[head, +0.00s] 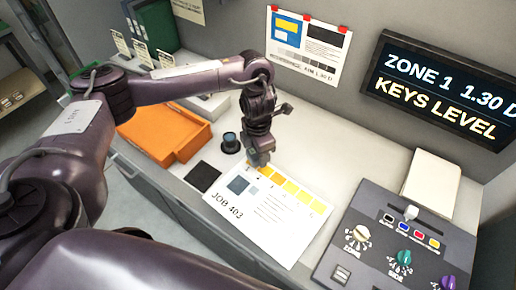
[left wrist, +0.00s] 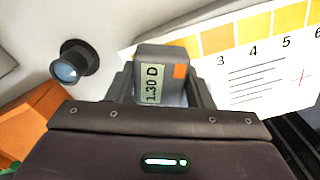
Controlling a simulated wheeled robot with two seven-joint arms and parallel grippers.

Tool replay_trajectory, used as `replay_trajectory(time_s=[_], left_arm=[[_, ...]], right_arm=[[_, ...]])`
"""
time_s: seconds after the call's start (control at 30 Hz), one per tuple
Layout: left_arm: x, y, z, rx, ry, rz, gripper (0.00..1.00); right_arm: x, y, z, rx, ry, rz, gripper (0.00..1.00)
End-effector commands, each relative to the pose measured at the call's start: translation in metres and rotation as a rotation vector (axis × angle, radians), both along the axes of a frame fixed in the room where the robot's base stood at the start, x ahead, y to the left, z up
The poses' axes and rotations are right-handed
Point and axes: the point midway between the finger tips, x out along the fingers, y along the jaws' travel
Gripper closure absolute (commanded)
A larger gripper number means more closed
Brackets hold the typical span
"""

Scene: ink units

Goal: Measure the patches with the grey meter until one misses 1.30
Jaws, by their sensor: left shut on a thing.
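My left gripper (head: 260,160) is shut on the grey meter (left wrist: 165,62), at the left end of the row of patches. In the left wrist view the meter's display reads 1.30 D, and an orange square shows beside it. The printed sheet (head: 262,225), marked JOB and a number, lies on the counter with a row of orange to yellow patches (head: 291,188). In the left wrist view patches 3 (left wrist: 217,39) to 6 show clear of the meter; the low-numbered end is partly hidden by it. I cannot tell whether the meter touches the sheet. My right gripper is not in view.
A wall screen (head: 445,88) reads ZONE 1 1.30 D, KEYS LEVEL. A console (head: 345,215) with coloured knobs stands at right. An orange tray (head: 190,145), a dark pad (head: 203,176) and a dark round loupe-like piece (head: 230,143) lie left of the sheet.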

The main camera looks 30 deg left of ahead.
Motion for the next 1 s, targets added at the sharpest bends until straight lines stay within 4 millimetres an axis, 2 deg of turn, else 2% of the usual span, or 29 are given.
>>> replay_trajectory(time_s=[0.03, 0.3, 0.5, 0.7, 1.0], left_arm=[[0.001, -0.004, -0.003, 0.001, -0.005, -0.104, 0.78], [-0.003, -0.020, -0.003, 0.005, -0.008, -0.671, 0.78], [-0.006, -0.027, -0.002, 0.009, -0.005, -0.986, 0.78], [-0.009, -0.030, -0.003, 0.009, -0.001, -1.132, 0.78], [-0.009, -0.030, -0.022, 0.009, 0.001, -1.150, 0.78]], right_arm=[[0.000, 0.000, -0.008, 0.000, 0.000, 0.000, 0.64], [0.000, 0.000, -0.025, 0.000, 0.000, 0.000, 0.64], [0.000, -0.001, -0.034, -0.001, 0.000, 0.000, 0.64], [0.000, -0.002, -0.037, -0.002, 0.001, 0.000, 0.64], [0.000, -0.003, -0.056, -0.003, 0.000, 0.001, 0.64]])
